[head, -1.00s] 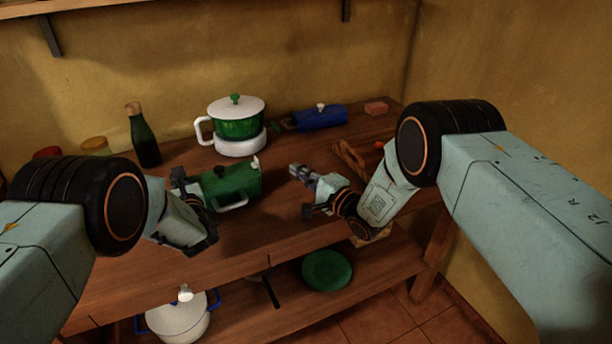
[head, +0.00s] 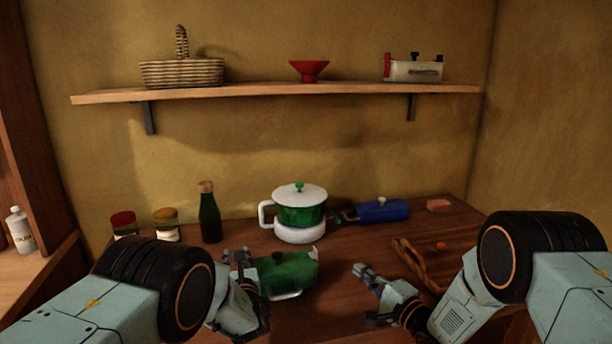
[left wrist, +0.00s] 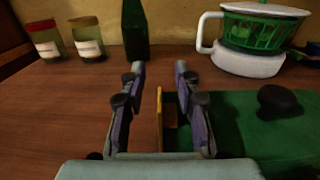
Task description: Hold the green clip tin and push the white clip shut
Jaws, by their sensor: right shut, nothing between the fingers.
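The green clip tin (head: 298,268) lies on the wooden counter in the head view, with a white bar (head: 284,296) low along its front, probably the clip. I cannot tell whether the clip is shut. In the left wrist view the tin (left wrist: 245,120) fills the right side. My left gripper (head: 240,262) is at the tin's left end. Its fingers (left wrist: 160,75) stand apart in the wrist view, with a thin yellow-brown edge in the gap, touching neither clearly. My right gripper (head: 363,271) is shut and empty, to the right of the tin and apart from it.
A white and green pot (head: 299,214) stands behind the tin. A dark bottle (head: 209,215) and two jars (head: 166,224) stand at the back left. A blue box (head: 384,211) and a wooden board (head: 415,264) lie right. A wall shelf (head: 280,91) hangs above.

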